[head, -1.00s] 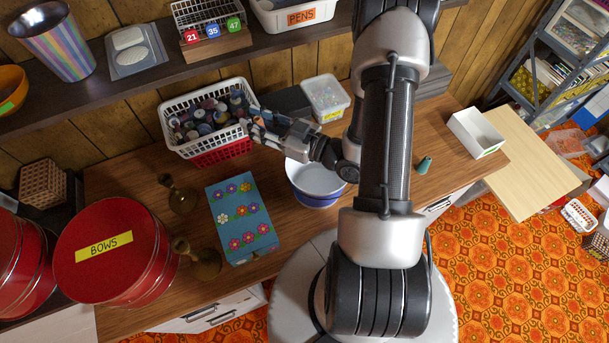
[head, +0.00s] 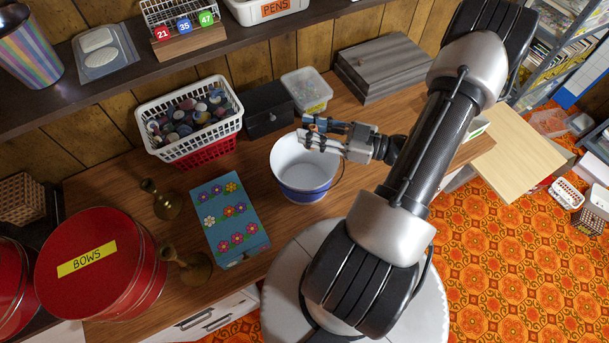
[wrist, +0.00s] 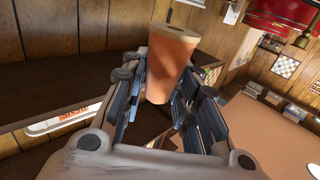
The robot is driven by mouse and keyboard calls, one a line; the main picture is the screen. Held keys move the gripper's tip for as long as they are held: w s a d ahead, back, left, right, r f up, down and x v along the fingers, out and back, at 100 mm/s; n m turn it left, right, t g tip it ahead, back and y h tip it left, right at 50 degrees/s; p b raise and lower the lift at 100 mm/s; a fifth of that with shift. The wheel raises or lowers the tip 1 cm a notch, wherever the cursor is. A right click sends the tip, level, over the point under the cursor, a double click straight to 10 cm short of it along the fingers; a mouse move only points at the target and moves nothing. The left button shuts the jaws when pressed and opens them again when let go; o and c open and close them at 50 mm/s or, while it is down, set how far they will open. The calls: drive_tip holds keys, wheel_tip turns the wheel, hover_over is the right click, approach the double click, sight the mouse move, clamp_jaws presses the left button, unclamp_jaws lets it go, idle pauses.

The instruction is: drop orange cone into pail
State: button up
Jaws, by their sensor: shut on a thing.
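The orange cone (wrist: 171,65), a tapered orange thread cone with a pale tan top, is between the fingers of my gripper (wrist: 165,92) in the wrist view. My gripper (head: 316,133) is shut on it. In the head view the gripper is above the back part of the pail (head: 302,172), pointing left. The pail is white inside with a blue band outside and stands upright on the wooden bench. Its visible inside looks empty; the gripper hides part of its back rim. The cone is too small to make out clearly in the head view.
A white basket of thread spools (head: 188,115) on a red one stands at the back left. A black box (head: 268,110) and a clear tub (head: 306,90) are behind the pail. A blue flowered box (head: 229,217) and brass candlesticks (head: 187,262) stand left of it.

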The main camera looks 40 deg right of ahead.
wheel_tip(320, 180, down, 3)
drive_tip(key=shift+b, duration=0.95)
drive_tip(key=o, duration=1.1)
drive_tip(key=v, duration=1.2)
drive_tip(key=shift+s, duration=0.1)
drive_tip(key=shift+a, duration=0.1)
